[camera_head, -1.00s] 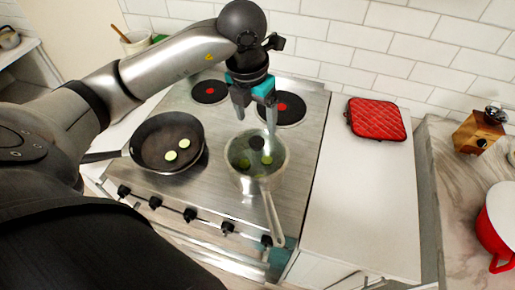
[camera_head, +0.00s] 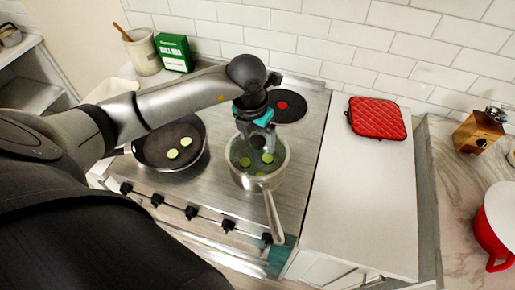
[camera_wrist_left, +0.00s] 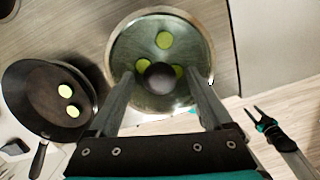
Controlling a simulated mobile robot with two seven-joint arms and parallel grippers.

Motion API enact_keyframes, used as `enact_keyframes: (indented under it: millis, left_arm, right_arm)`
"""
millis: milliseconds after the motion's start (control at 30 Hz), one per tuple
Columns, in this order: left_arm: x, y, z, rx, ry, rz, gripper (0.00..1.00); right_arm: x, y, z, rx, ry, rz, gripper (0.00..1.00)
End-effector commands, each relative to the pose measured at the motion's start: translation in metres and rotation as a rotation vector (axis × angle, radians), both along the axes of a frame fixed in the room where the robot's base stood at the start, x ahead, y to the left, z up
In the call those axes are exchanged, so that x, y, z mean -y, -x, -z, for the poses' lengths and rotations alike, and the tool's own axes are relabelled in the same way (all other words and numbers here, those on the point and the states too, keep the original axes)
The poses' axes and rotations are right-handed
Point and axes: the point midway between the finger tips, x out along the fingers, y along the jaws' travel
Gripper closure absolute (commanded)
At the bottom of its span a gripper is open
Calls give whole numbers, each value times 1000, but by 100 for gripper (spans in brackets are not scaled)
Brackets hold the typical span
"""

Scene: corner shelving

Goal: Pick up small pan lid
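The small pan lid (camera_wrist_left: 133,60) is clear glass with a dark round knob (camera_wrist_left: 160,77). It lies on the saucepan (camera_head: 246,180) on the stove, and green slices show through it. My left gripper (camera_head: 255,154) is over the lid, pointing down. In the left wrist view its two fingers (camera_wrist_left: 165,88) are spread, with the knob between their tips and apparent gaps on both sides. The gripper hides the knob in the head view. My right gripper (camera_wrist_left: 252,115) shows small at the right of the left wrist view, its fingers apart, away from the stove.
A dark frying pan (camera_head: 150,150) with two green slices stands left of the saucepan. The saucepan handle (camera_head: 273,215) points to the front. A red quilted pad (camera_head: 376,118) lies on the otherwise clear white counter (camera_head: 355,200). A tiled wall (camera_head: 330,45) is behind.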

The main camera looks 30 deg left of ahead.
Motion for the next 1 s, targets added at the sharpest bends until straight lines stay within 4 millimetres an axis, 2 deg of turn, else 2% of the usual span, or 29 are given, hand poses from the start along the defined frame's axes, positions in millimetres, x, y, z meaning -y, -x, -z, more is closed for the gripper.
enact_keyframes:
  millis: [67, 733, 1000]
  left_arm:
    - [0, 0, 0, 0, 0, 0, 24]
    - [0, 0, -1, 1, -1, -1, 99]
    - [0, 0, -1, 1, -1, -1, 100]
  right_arm:
    - [0, 2, 0, -3, 1, 0, 50]
    - [0, 3, 0, -6, 1, 1, 50]
    - [0, 3, 0, -6, 1, 1, 50]
